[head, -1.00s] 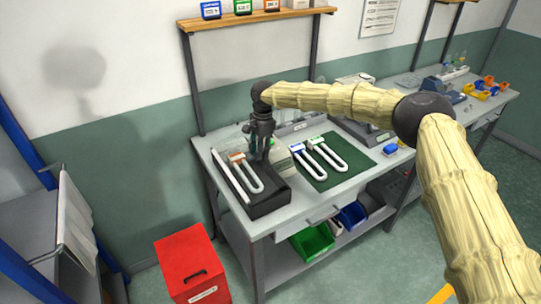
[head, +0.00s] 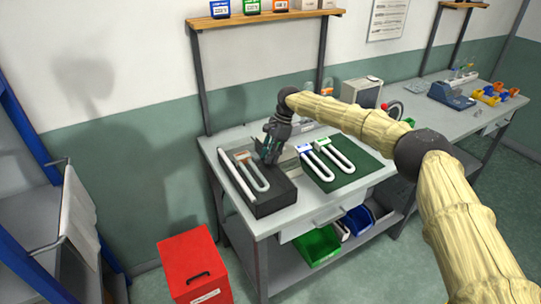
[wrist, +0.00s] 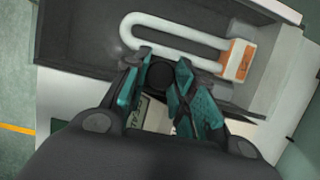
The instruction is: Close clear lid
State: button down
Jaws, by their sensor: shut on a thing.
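The black box (head: 275,203) stands at the left end of the bench. In the wrist view my gripper (wrist: 158,82) is shut around a dark round knob (wrist: 160,75), close to the tube. The knob seems to belong to the clear lid, but the lid's outline and angle are hard to make out.
A green mat (head: 352,178) with two more U-shaped tubes lies right of the box. A grey device (head: 361,92) stands behind it. A red bin (head: 195,268) is on the floor at the front left. Coloured bins sit on the lower shelf.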

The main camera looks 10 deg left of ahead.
jog(key=shift+s+a+f, duration=0.15)
jog(key=c, duration=1.1)
grip_release()
jog(key=shift+c, duration=0.2)
jog(key=shift+r, duration=0.2)
jog(key=v, duration=1.1)
jog(key=shift+w+r, duration=0.25)
jog(key=shift+r, duration=0.05)
